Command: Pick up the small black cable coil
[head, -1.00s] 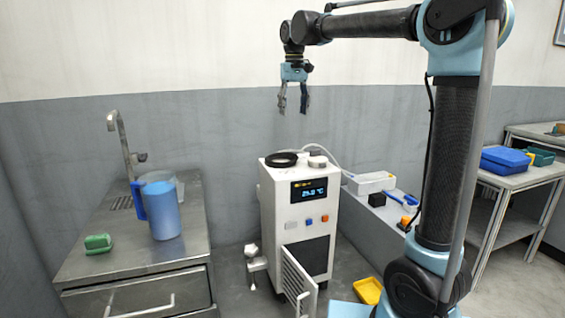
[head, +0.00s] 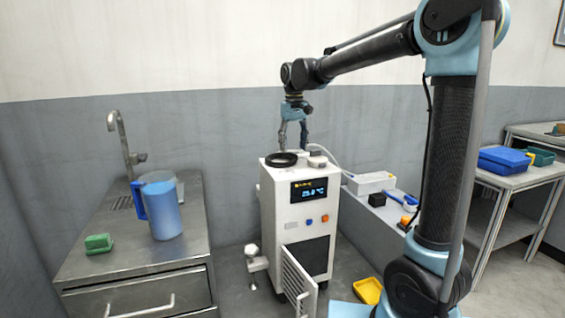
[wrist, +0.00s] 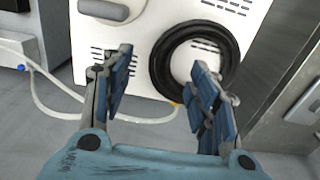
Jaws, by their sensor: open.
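The black cable coil (head: 281,160) lies flat on top of the white chiller unit, towards its left side. In the wrist view the coil (wrist: 160,62) is a thick black ring, seen past my fingers, with part of its near right edge hidden by the right finger. My gripper (head: 293,143) points down, open and empty, above the back part of the chiller's top. In the wrist view my gripper (wrist: 162,88) has its fingers spread, and the coil lies ahead and to the right of the gap's middle.
The white chiller (head: 267,200) has a pale knob (head: 317,162) beside the coil and a hose running off to the right. Its front grille door (head: 298,280) hangs open. A metal counter (head: 120,255) with a blue jug (head: 160,210) stands at left.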

